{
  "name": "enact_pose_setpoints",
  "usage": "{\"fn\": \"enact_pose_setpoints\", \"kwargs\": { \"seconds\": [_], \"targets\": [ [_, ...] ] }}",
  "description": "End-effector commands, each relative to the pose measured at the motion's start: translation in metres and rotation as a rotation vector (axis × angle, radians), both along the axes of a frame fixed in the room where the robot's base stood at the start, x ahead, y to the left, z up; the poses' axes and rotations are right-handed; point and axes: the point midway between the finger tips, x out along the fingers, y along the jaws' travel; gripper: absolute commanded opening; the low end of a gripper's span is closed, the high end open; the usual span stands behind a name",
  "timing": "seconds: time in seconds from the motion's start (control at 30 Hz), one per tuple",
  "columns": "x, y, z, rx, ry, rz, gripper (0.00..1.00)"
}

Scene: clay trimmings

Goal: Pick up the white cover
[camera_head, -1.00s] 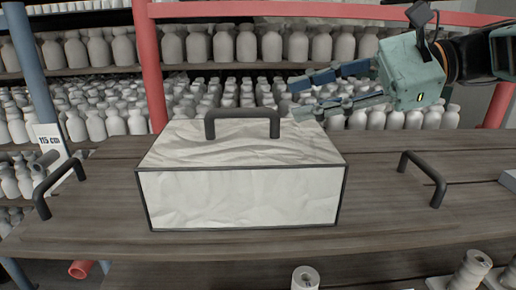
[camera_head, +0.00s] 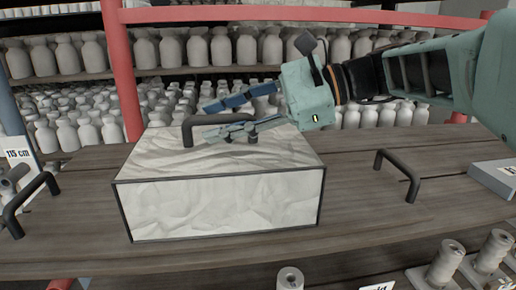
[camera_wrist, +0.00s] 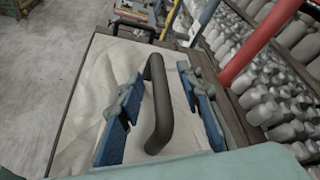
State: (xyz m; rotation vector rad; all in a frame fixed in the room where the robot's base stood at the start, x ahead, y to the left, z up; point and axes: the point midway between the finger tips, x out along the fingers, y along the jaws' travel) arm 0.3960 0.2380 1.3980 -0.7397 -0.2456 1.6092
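The white cover (camera_head: 215,205) is a box-shaped piece with creased white faces, dark edges and a dark bar handle (camera_head: 187,132) on top. It sits on the wooden table. My gripper (camera_head: 206,121) is open over its top, reaching in from the right. In the wrist view the blue-padded fingers (camera_wrist: 159,77) stand on either side of the handle (camera_wrist: 157,118), with gaps visible. The cover's top (camera_wrist: 98,90) shows below them. In the head view the fingers hide much of the handle. Whether anything is under the cover is hidden.
The wooden table (camera_head: 365,215) has dark bar handles at its left (camera_head: 28,205) and right (camera_head: 398,175) ends. Shelves of pale bottles (camera_head: 230,50) and red posts (camera_head: 122,70) stand behind. Pale spools (camera_head: 440,265) are at the lower front right. Bare tabletop lies right of the cover.

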Motion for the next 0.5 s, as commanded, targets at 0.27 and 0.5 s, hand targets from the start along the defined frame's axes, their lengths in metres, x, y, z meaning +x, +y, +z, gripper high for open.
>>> {"fn": "enact_pose_setpoints", "kwargs": {
  "seconds": [0.27,0.5],
  "targets": [
    [-0.0008,0.0083,-0.0022,-0.001,-0.003,-0.001,0.33],
    [-0.0008,0.0081,-0.002,-0.001,-0.003,-0.001,0.12]
  ]
}}
